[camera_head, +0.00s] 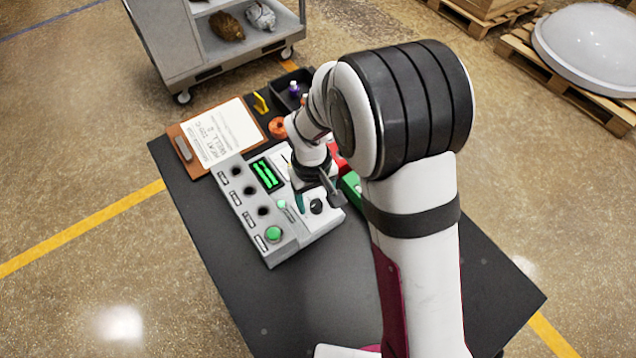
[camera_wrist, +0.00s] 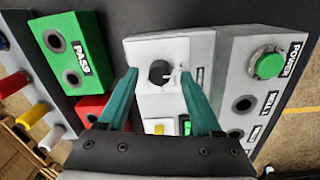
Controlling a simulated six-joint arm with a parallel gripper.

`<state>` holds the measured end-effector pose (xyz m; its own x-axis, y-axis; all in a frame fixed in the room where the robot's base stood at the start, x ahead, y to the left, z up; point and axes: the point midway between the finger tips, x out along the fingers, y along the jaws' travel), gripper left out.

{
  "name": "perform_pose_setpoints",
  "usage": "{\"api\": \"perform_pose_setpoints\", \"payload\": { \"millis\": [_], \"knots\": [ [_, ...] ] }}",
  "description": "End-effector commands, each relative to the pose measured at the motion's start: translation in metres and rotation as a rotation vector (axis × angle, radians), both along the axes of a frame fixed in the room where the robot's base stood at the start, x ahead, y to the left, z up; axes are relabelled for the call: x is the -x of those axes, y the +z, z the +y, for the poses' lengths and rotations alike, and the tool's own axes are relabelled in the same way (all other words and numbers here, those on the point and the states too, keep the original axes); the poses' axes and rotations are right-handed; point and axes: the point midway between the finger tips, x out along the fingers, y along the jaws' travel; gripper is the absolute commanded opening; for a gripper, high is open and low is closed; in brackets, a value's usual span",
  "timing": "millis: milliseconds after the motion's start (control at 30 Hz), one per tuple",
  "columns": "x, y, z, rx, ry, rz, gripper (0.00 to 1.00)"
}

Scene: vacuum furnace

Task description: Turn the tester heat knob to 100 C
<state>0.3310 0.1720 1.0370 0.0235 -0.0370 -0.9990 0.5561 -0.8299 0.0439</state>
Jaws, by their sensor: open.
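The tester (camera_head: 295,245) is a grey box on the dark table, with a lit green display and a row of dark wells. Its heat knob (camera_head: 316,206) is a small black dial near the right end. In the wrist view the knob (camera_wrist: 159,73) sits on a pale panel, with its white mark toward the right. My gripper (camera_wrist: 158,76) is open and empty, its teal fingers on either side of the knob in that view. Contact cannot be told. In the head view my gripper (camera_head: 303,200) is partly hidden by my arm.
A clipboard (camera_head: 222,135) lies beside the tester. A green PASS box (camera_wrist: 70,48) and a red box (camera_wrist: 92,106) stand close by. The tester's green power button (camera_wrist: 269,65) is near. A dark tray (camera_head: 283,88) lies behind; the table's front is mostly clear.

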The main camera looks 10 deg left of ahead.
Motion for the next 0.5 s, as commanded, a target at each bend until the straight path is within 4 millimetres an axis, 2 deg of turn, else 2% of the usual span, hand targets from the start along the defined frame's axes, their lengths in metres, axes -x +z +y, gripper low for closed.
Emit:
{"api": "perform_pose_setpoints", "payload": {
  "millis": [133, 367, 500],
  "knots": [
    [0.0000, -0.0082, -0.0006, 0.000, -0.001, 0.000, 0.66],
    [-0.0002, -0.0089, -0.0005, -0.001, -0.001, -0.001, 0.66],
    [-0.0003, -0.0087, -0.0004, -0.001, -0.001, -0.001, 0.45]
  ]
}}
